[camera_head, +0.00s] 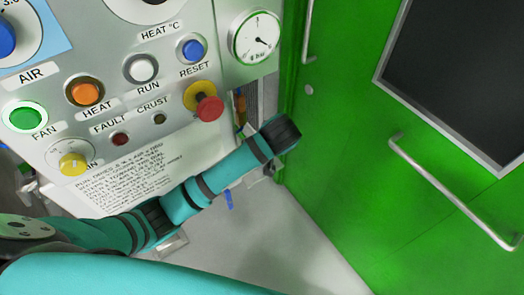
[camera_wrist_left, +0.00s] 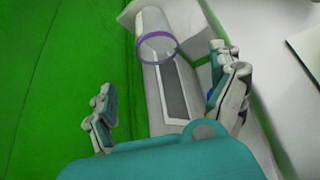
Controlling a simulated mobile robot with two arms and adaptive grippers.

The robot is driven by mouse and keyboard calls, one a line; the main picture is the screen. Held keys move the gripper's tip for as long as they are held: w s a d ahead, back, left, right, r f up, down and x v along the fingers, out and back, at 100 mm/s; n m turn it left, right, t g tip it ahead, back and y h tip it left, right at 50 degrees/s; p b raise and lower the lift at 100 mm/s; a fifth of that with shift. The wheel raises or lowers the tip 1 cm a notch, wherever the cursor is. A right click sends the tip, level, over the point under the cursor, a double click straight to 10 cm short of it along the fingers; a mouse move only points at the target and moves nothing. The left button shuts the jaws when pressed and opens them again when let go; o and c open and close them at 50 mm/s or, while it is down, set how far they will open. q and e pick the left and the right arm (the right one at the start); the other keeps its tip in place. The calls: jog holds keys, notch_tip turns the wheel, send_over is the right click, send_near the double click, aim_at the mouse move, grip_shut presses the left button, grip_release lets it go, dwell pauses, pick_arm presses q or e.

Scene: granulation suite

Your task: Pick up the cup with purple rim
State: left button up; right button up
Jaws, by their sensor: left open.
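The cup with purple rim (camera_wrist_left: 154,24) shows at the top of the left wrist view. It is clear or whitish, and its purple rim faces the camera. My left gripper (camera_wrist_left: 160,105) is open in that view, with one finger at left and one at right. The cup is beyond the fingertips, roughly between their lines and apart from them. In the head view my teal arm crosses from the lower left, and the cup is not visible there. My right gripper is in neither view.
A control panel (camera_head: 150,100) with buttons, a red knob (camera_head: 208,107) and a gauge (camera_head: 256,38) stands at left in the head view. A green door (camera_head: 350,150) with a metal handle (camera_head: 450,195) is at right. Pale floor (camera_head: 290,235) lies between them.

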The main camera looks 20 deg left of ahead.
pick_arm(q)
jog(key=x, duration=0.5)
jog(key=shift+a+f, duration=0.2)
jog(key=shift+f, duration=0.2)
jog(key=x, duration=0.4)
jog(key=shift+w+f, duration=0.15)
jog(key=shift+w, duration=0.05)
jog(key=shift+w+f, duration=0.2)
jog(key=shift+f, duration=0.15)
jog(key=x, duration=0.5)
jog(key=shift+w+d+b, duration=0.15)
jog(key=shift+b, duration=0.2)
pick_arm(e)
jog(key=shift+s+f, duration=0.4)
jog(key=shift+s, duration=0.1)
pick_arm(q)
jog(key=c, duration=0.9)
jog(key=shift+c, duration=0.7)
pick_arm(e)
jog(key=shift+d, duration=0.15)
